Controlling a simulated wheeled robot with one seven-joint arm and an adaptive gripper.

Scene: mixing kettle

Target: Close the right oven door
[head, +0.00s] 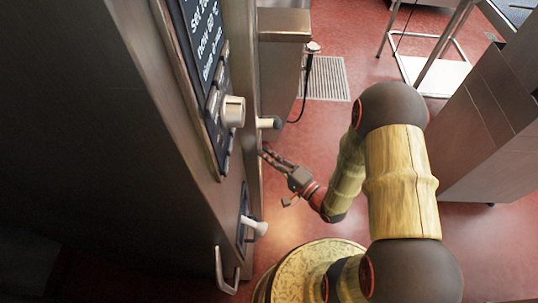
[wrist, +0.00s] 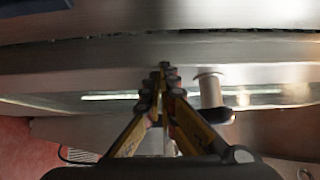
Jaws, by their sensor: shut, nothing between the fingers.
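The oven is the tall steel unit filling the left of the head view. Its door (wrist: 60,60) shows close up in the wrist view as a steel edge with a long glass strip below it. A door handle (head: 268,123) with a dark end sticks out; it also shows in the wrist view (wrist: 210,92), just right of the fingers. My gripper (head: 266,151) is shut and empty, its fingertips at the door, below the handle in the head view. The fingertips also show in the wrist view (wrist: 165,72). They look close to or against the door; contact cannot be told.
A control panel (head: 205,70) with a knob (head: 233,111) is on the oven front, with a lower handle (head: 258,228) and a bar handle (head: 228,272). A steel cabinet (head: 490,120) stands right. A floor grate (head: 324,79) lies behind. Red floor between is open.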

